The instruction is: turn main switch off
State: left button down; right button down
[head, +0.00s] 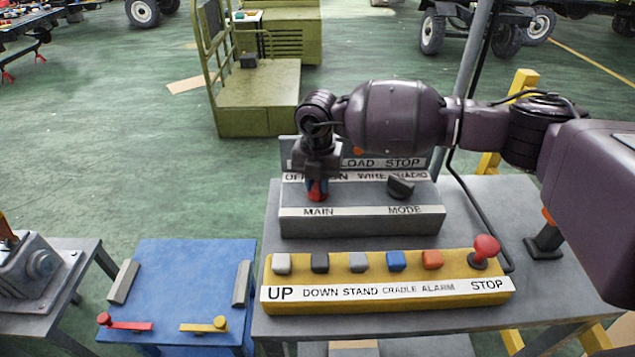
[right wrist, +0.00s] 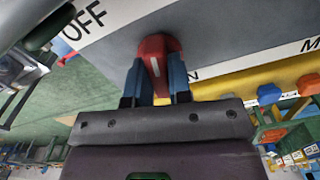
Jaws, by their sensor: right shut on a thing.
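The main switch is a red knob (head: 317,194) above the MAIN label on the grey control box (head: 360,222). My right gripper (head: 317,180) reaches down over it from above and is shut on it. In the right wrist view the red knob (right wrist: 158,55) sits between the two blue fingers of my right gripper (right wrist: 157,80), with a white mark on the knob. The OFF label (right wrist: 83,24) shows to its upper left. In the head view the gripper partly covers the OFF and ON labels. My left gripper is not in view.
A black MODE knob (head: 400,187) is right of the main switch. In front lies a yellow button panel (head: 390,302) with several buttons and a red STOP knob (head: 485,248). A blue table (head: 185,275) with red and yellow levers stands to the left.

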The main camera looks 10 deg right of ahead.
jog(key=n+b, duration=0.1)
jog(key=n, duration=0.5)
jog(key=n+b, duration=0.1)
jog(key=n, duration=0.2)
jog(key=shift+n, duration=0.3)
jog(key=shift+r+n, duration=0.1)
jog(key=shift+n, duration=0.8)
jog(key=shift+n+b, duration=0.3)
jog(key=c, duration=1)
grip_release()
jog(key=shift+c, duration=0.2)
